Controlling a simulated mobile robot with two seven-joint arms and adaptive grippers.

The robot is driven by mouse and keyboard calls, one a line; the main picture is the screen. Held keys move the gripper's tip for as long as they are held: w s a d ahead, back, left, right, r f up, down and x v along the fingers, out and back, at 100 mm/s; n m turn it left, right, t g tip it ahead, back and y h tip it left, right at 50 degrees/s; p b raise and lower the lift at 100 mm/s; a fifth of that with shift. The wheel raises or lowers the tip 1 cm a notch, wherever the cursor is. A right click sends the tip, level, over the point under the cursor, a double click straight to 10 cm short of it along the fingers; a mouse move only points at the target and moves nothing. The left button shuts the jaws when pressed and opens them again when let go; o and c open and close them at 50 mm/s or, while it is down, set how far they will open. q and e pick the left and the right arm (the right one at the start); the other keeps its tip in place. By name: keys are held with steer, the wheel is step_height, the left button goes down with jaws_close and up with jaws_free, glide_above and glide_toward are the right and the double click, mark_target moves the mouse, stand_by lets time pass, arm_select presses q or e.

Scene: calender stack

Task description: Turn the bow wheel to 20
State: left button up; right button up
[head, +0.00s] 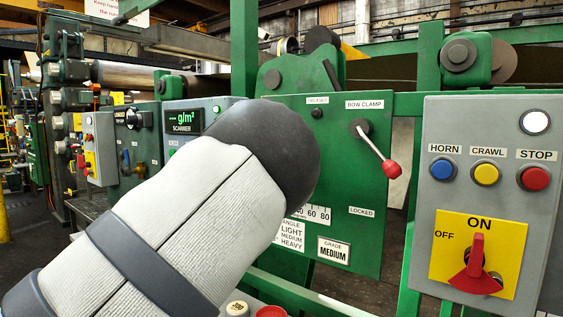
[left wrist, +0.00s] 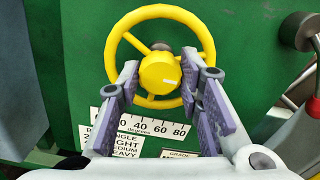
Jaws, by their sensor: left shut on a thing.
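The bow wheel (left wrist: 202,47) is a yellow handwheel with a faceted yellow hub (left wrist: 160,73), seen in the left wrist view on the green panel. A small white mark shows at the hub's right side. A white degree scale (left wrist: 150,125) lies below it, with 60 and 80 readable and lower numbers partly covered. My left gripper (left wrist: 160,66) has its purple-padded fingers on either side of the hub, across the wheel, and is shut on the wheel. In the head view my left arm hides the wheel and most of the scale (head: 319,214). My right gripper is not in view.
The bow clamp lever (head: 377,149), with a red knob, points down-right above a LOCKED label (head: 361,211). A grade card (head: 333,251) reads MEDIUM. A grey box (head: 425,150) on the right carries HORN, CRAWL and STOP buttons and a red rotary switch (head: 475,270).

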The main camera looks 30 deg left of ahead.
arm_select(q)
steer(key=o, duration=1.2)
steer(key=shift+c, duration=0.2)
steer(key=s, duration=1.2)
steer(key=shift+a, duration=0.45)
